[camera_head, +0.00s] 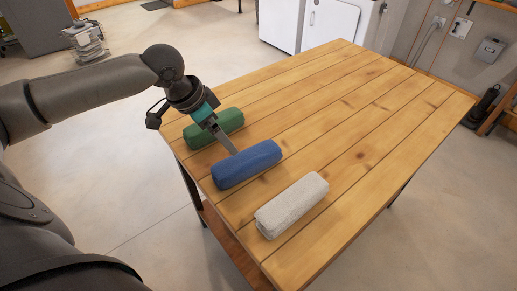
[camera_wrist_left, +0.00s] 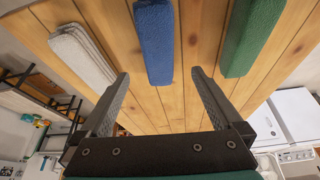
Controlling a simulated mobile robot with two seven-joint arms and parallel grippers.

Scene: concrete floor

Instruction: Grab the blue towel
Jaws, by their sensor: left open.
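A rolled blue towel (camera_head: 246,164) lies on the wooden table, between a green towel and a white one. My left gripper (camera_head: 229,147) is above the table at the blue towel's far-left side, its fingers pointing down towards it. In the left wrist view the blue towel (camera_wrist_left: 155,42) is ahead of the two open fingers (camera_wrist_left: 160,88), roughly in line with the gap between them. Nothing is between the fingers. I cannot tell in the head view whether a fingertip touches the towel. My right gripper is not in view.
A green towel (camera_head: 213,128) lies beyond the blue one, close to my left gripper. A white towel (camera_head: 292,204) lies nearer on the right. The wooden table (camera_head: 375,117) is bare on its right and far parts. White cabinets (camera_head: 329,22) stand behind it.

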